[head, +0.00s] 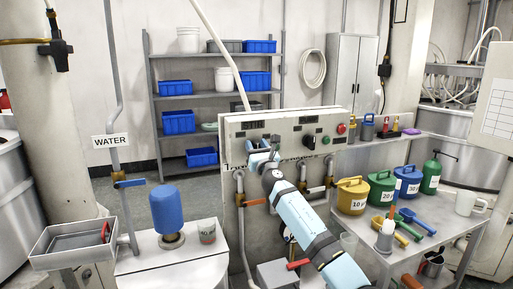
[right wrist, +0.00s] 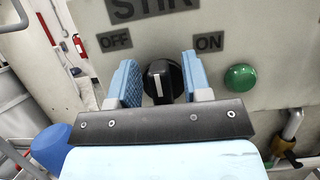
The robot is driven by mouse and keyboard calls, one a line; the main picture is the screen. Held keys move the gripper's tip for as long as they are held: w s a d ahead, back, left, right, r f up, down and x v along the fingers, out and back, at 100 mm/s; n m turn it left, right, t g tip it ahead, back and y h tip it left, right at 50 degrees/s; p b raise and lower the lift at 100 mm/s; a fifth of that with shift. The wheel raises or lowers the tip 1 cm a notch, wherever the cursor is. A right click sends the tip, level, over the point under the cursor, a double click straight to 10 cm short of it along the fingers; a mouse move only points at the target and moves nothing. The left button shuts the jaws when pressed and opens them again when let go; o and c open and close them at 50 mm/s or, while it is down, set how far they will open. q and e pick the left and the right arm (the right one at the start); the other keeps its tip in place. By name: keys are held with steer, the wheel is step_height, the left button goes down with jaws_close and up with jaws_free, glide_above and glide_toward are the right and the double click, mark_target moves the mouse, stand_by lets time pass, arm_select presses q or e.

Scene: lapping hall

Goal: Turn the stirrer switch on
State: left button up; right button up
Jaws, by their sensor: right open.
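The stirrer switch is a black knob (right wrist: 162,82) with a white pointer line, under a STIR label on the pale panel (right wrist: 285,60). OFF is printed to its upper left and ON to its upper right. The pointer line stands nearly upright, leaning very slightly left. My right gripper (right wrist: 165,85) is open, with one blue finger on each side of the knob; I cannot tell whether they touch it. In the head view my right gripper (head: 263,158) is at the front of the control panel (head: 240,125) and largely covers the switch. My left gripper is not in view.
A green button (right wrist: 241,77) sits right of the knob. In the head view, another black knob (head: 310,142) and a red button (head: 341,129) are farther right on the panel. Pipes with valves run below. A side table (head: 455,235) holds several coloured cans and scoops.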

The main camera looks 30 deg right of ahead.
steer(key=shift+c, duration=0.4)
jaws_close()
steer(key=shift+m+h, duration=0.4)
steer(key=shift+m, duration=0.1)
steer(key=m+h, duration=0.1)
steer(key=m, duration=0.1)
steer(key=shift+d+f+m+g+b, duration=0.1)
steer(key=shift+m+g+b, duration=0.25)
steer(key=shift+m+g, duration=0.05)
steer(key=m+g+h, duration=0.1)
steer(key=m+h, duration=0.1)
steer(key=m, duration=0.2)
steer(key=shift+s+d, duration=0.1)
steer(key=shift+d, duration=0.05)
steer(key=m, duration=0.2)
steer(key=m+g+h, duration=0.1)
steer(key=m, duration=0.1)
steer(key=shift+d+m+g, duration=0.15)
steer(key=shift+m+g, duration=0.15)
steer(key=shift+d+f+m+g+h+p, duration=0.15)
steer(key=shift+m+g+h+p, duration=0.2)
steer(key=shift+m, duration=0.6)
steer(key=shift+f+m+g+h+p, duration=0.1)
steer(key=shift+m+g+h, duration=0.25)
steer(key=shift+m, duration=0.6)
